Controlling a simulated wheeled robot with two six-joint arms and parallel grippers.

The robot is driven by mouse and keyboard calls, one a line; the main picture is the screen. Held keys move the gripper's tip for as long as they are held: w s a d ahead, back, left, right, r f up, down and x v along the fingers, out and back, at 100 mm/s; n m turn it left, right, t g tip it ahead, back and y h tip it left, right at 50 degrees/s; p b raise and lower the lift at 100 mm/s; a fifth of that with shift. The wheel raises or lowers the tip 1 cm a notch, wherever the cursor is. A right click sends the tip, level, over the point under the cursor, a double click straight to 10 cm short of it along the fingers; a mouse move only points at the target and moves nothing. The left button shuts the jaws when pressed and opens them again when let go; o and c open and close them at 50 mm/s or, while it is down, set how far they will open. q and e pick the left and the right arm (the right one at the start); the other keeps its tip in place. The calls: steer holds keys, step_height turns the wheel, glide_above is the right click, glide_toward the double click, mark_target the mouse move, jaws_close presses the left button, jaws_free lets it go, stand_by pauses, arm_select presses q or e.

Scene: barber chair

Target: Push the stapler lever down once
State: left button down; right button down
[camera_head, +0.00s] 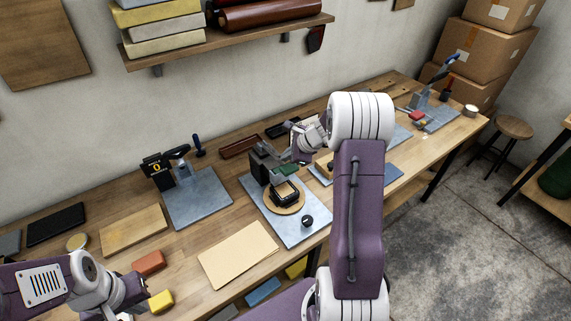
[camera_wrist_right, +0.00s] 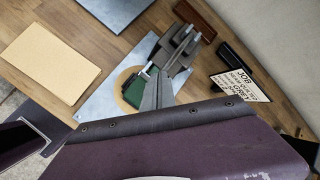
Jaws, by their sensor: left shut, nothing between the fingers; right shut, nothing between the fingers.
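A dark upright device (camera_head: 262,163) stands on a grey plate (camera_head: 297,236) at the middle of the bench, with a round wooden disc, a black ring-like part and a green piece in front of it. The same device shows in the right wrist view (camera_wrist_right: 178,44). I cannot tell surely whether it is the stapler; its lever is not clear. My right gripper (camera_head: 298,152) is shut and empty, close beside the device's upper part; touching is unclear. It also shows in the right wrist view (camera_wrist_right: 158,92). My left gripper (camera_head: 132,297) is shut and empty over the front left of the bench.
A blue-levered device (camera_head: 184,170) with a counter reading 0 stands to the left; another blue-levered one (camera_head: 436,84) is at the far right. A tan sheet (camera_head: 238,254), a red block (camera_head: 149,261) and a yellow block (camera_head: 161,301) lie in front. A shelf (camera_head: 230,40) hangs above.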

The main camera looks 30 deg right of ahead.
mark_target(287, 164)
steer(key=shift+s+f+b, duration=0.15)
steer(key=shift+f+b, duration=0.65)
steer(key=shift+b, duration=0.05)
steer(key=shift+s+f+b, duration=0.1)
steer(key=shift+f+b, duration=0.65)
steer(key=shift+b, duration=0.05)
stand_by(1.3)
steer(key=shift+r, duration=0.1)
stand_by(0.4)
steer(key=shift+w+r+p, duration=0.15)
steer(key=shift+r+p, duration=0.8)
steer(key=shift+w+r+p, duration=0.15)
steer(key=shift+r+p, duration=0.75)
steer(key=shift+p, duration=0.05)
steer(key=shift+r, duration=0.1)
steer(key=r+p, duration=0.2)
steer(key=w+r+p, duration=0.1)
steer(key=r+p, duration=0.1)
steer(key=p, duration=0.1)
steer(key=shift+r, duration=0.4)
